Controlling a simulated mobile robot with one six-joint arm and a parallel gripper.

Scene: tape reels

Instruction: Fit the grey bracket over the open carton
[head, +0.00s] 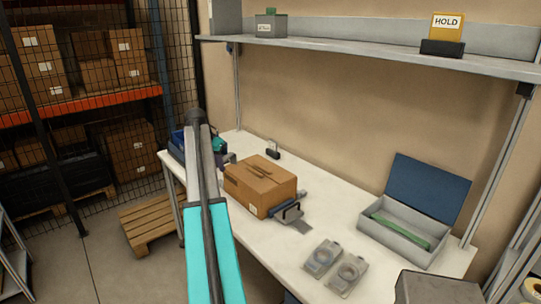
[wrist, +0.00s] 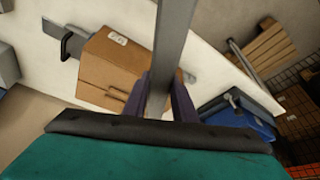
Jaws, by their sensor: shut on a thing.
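The brown carton (head: 258,187) stands on the white table near its middle in the head view. Its top shows a dark slit between the flaps; I cannot tell how far they are open. The carton also shows in the wrist view (wrist: 108,70), left of my fingers. My gripper (wrist: 162,104) has dark purple fingers and is shut on a long grey bar, the grey bracket (wrist: 173,45), which runs up out of the wrist view. The bracket looks apart from the carton; its far end is out of that view.
A grey tool with a black handle (head: 289,212) lies against the carton's right side. A blue device (head: 178,146) stands to its left. Two clear reel holders (head: 322,257) and an open grey box (head: 430,256) with a blue lid stand right. A shelf (head: 370,54) overhangs the back.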

